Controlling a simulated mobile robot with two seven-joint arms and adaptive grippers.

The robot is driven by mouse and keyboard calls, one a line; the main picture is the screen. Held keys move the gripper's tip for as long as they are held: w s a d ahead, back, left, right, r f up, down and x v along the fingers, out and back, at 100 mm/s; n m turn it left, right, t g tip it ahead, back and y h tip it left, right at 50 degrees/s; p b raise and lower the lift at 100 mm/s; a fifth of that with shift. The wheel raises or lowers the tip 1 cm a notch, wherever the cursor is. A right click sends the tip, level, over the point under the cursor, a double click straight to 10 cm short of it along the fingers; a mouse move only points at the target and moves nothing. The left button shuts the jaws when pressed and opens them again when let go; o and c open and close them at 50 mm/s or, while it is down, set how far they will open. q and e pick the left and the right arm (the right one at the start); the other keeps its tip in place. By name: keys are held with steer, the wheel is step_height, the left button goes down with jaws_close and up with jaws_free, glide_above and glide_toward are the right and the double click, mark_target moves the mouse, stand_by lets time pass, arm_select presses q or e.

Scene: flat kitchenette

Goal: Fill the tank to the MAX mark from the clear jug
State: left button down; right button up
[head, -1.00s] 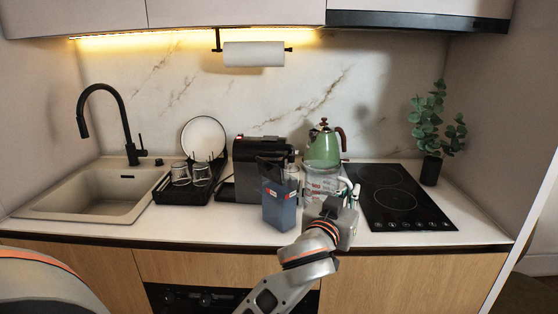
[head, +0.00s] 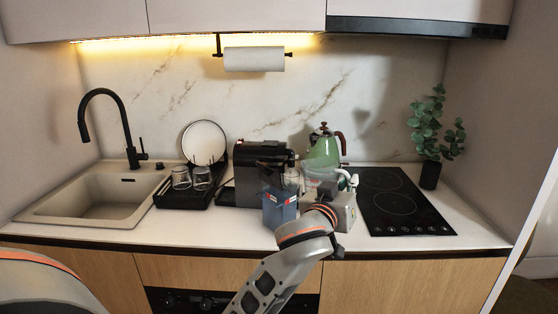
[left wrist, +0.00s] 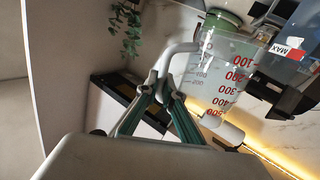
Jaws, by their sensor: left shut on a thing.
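The clear jug (head: 318,174) is held above the counter, just right of the blue translucent tank (head: 280,208), tilted toward it. The jug's red scale marks show in the left wrist view (left wrist: 225,82). My left gripper (head: 344,189) is shut on the jug's white handle; its fingers also show in the left wrist view (left wrist: 165,92). The tank stands upright on the counter. Its red and white MAX label shows in the left wrist view (left wrist: 283,49). I cannot make out the liquid levels or any stream. My right gripper is not in view.
A black coffee machine (head: 250,158) stands behind the tank. A green kettle (head: 325,149) is behind the jug. The black hob (head: 400,203) is right of it. A rack (head: 183,196) with glasses and a plate is left. The counter's front left is free.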

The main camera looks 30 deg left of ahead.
mark_target(335, 169)
arm_select(q)
steer(key=a+r+n, duration=0.1)
steer(key=a+r+n+p, duration=0.1)
steer(key=r, duration=0.1)
steer(key=a+r+n+p, duration=0.1)
steer(key=r, duration=0.1)
steer(key=shift+w+a+n+g, duration=0.25)
steer(key=shift+a+n+g, duration=0.05)
steer(key=shift+a, duration=0.05)
steer(key=a+r+n+g+h, duration=0.1)
steer(key=a+r+n, duration=0.4)
steer(key=r, duration=0.1)
steer(key=shift+w+r+h, duration=0.15)
steer(key=shift+w+h, duration=0.15)
steer(key=shift+w, duration=0.05)
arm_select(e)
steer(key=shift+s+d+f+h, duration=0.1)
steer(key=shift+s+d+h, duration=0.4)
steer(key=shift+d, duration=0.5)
arm_select(q)
steer(key=shift+a+r, duration=0.15)
steer(key=shift+a, duration=0.05)
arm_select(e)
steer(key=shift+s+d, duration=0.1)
arm_select(q)
steer(key=shift+w+a+r+n, duration=0.1)
steer(key=shift+a+r+n, duration=0.1)
steer(key=shift+n, duration=0.2)
